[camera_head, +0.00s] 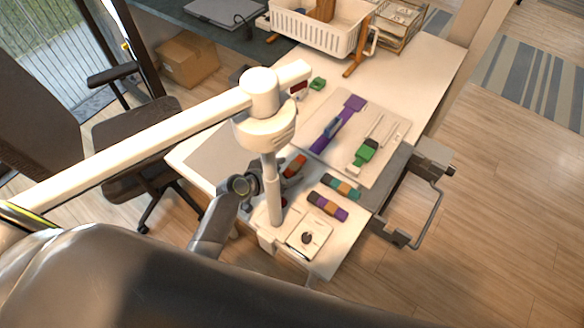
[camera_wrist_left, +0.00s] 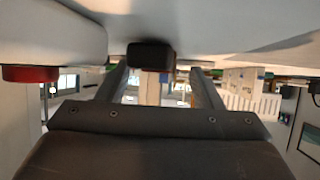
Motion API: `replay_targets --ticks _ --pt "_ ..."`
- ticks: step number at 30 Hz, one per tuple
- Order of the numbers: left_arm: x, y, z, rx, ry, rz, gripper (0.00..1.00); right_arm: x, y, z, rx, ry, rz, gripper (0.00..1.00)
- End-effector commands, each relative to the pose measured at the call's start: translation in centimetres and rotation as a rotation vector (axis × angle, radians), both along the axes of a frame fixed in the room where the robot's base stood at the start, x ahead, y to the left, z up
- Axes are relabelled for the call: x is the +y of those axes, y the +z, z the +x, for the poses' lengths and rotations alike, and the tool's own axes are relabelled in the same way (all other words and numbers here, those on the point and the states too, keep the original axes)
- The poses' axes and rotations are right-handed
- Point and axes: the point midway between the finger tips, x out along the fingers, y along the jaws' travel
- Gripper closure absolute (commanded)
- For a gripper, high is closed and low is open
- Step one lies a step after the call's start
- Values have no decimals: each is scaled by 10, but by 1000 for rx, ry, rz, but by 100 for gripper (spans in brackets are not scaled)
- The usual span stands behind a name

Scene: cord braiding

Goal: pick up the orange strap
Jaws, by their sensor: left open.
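A small red-orange piece with green on it (camera_head: 295,165) lies on the near left part of the table, just beyond my left gripper; I cannot tell for sure that it is the orange strap. My left gripper (camera_head: 277,179) is low over the table beside it, partly hidden behind a white upright post. In the left wrist view the two dark fingers (camera_wrist_left: 160,78) stand apart with no strap visible between them. Two banded rolls, one teal and orange (camera_head: 340,187) and one purple and orange (camera_head: 327,206), lie to the right. My right gripper is not in view.
A white jointed arm (camera_head: 150,140) and its post (camera_head: 273,190) stand close over my left gripper. A pale board (camera_head: 385,120) holds a purple strap (camera_head: 338,125) and a green piece (camera_head: 364,153). A white basket (camera_head: 315,30) stands at the back. The table's far right is clear.

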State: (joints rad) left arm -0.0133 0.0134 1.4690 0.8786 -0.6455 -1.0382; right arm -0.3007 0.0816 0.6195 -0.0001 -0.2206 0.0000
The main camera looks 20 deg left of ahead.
Motion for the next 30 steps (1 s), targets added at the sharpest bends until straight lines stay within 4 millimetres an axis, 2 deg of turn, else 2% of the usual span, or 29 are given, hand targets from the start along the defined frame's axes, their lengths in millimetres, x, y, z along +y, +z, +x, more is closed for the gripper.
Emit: replay_targets --ticks 11,23,30 --pt "-3 -4 5 1 0 1 40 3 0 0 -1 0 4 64" --pt "-3 -4 5 1 0 1 92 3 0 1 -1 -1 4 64" --pt "-3 -3 5 1 0 1 94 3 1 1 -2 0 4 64"
